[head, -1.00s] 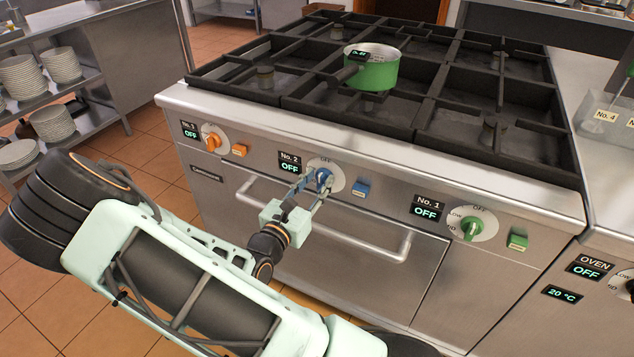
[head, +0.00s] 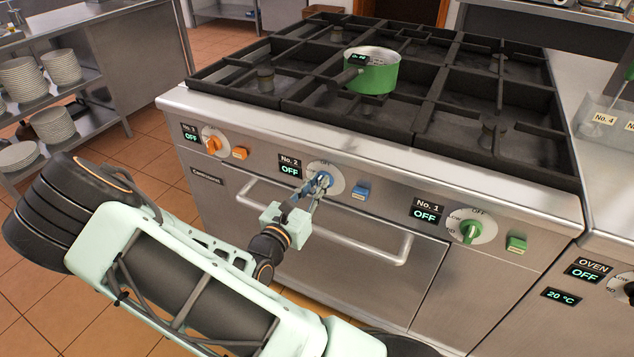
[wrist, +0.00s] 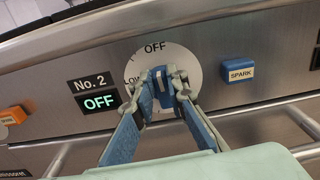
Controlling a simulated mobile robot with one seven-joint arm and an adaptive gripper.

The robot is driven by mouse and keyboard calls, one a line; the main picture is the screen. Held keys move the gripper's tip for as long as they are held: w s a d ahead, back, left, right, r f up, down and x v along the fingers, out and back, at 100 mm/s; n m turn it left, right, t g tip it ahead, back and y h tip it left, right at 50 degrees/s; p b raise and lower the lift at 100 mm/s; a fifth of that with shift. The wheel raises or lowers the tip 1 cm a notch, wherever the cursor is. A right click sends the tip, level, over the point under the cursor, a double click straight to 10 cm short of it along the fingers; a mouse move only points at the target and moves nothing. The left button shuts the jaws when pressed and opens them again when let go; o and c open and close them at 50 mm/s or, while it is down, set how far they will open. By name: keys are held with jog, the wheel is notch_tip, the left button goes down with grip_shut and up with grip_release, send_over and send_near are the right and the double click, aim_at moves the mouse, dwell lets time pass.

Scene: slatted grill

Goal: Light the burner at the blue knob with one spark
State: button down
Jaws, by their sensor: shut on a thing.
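The blue knob (wrist: 160,82) sits on a white dial on the stove front, with its pointer toward OFF. It also shows in the head view (head: 323,180), partly covered by my fingers. My gripper (wrist: 163,96) is shut on the blue knob, one finger on each side of it. In the head view my gripper (head: 316,189) reaches the dial from the front. The No. 2 display (wrist: 98,102) left of the dial reads OFF. The blue SPARK button (wrist: 237,71) is right of the dial, apart from my fingers; it also shows in the head view (head: 361,190).
A green pot (head: 371,72) stands on the black grates. An orange knob (head: 213,144) and orange button (head: 240,153) are to the left. A green knob (head: 470,232) and green button (head: 516,243) are to the right. An oven handle (head: 345,243) runs below the dial.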

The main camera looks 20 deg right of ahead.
jog(key=n+p, duration=0.2)
jog(key=p, duration=0.1)
jog(key=shift+w+a+r+n, duration=0.15)
jog(key=shift+r+n, duration=0.1)
jog(key=shift+n, duration=0.15)
jog(key=shift+w+a+f+n+p, duration=0.1)
jog(key=shift+w+f+n+p, duration=0.1)
jog(key=shift+n+p, duration=0.9)
jog(key=shift+w+a+f+n+p, duration=0.1)
jog(key=shift+f+n+p, duration=0.1)
jog(key=shift+n+p, duration=0.9)
jog(key=shift+f, duration=0.1)
jog(key=c, duration=1.9)
grip_release()
jog(key=shift+c, duration=0.2)
jog(key=v, duration=1.2)
jog(key=shift+s, duration=0.1)
